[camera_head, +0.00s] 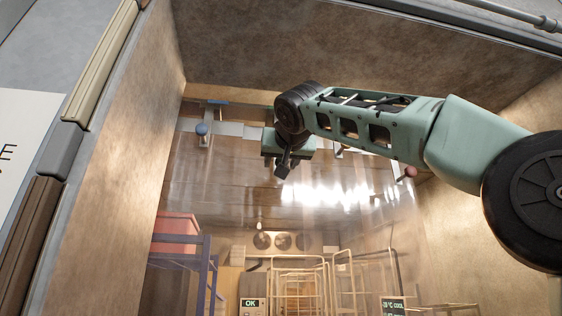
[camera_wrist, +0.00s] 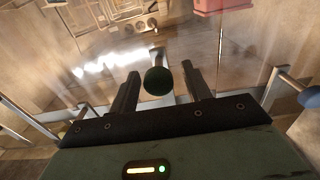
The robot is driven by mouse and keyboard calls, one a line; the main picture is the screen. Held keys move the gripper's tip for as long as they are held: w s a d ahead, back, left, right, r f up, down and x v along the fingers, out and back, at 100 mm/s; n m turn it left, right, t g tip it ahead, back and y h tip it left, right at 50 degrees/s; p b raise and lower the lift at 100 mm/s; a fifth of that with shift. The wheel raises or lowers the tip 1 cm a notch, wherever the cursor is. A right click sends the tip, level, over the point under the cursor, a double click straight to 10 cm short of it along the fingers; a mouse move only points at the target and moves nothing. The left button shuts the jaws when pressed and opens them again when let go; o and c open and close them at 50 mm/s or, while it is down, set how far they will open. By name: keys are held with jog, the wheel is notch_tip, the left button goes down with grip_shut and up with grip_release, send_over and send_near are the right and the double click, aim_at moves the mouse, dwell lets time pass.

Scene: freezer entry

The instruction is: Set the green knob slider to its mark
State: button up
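The green knob (camera_wrist: 158,81) shows in the wrist view as a dark green ball on a short pale metal stem. It lies between the two dark fingers of my gripper (camera_wrist: 160,70), with a visible gap on each side. The fingers are open; I cannot tell how deep the knob sits between them. In the head view my gripper (camera_head: 283,166) points down in front of the glossy panel and hides the green knob. The mark for the green slider cannot be made out in either view.
A blue knob (camera_head: 201,129) on a pale plate is left of my gripper, and a pinkish knob (camera_head: 411,172) is to the right. Wire racks (camera_head: 300,283), a red crate (camera_head: 176,227) and an OK display (camera_head: 252,306) show lower down. Walls stand on both sides.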

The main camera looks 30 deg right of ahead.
jog(key=shift+s, duration=0.1)
jog(key=shift+s+a+f+b, duration=0.1)
jog(key=shift+s+a+b, duration=0.05)
jog(key=shift+s+b, duration=0.15)
jog(key=b+v, duration=0.4)
jog(key=v, duration=1.2)
jog(key=shift+s, duration=0.25)
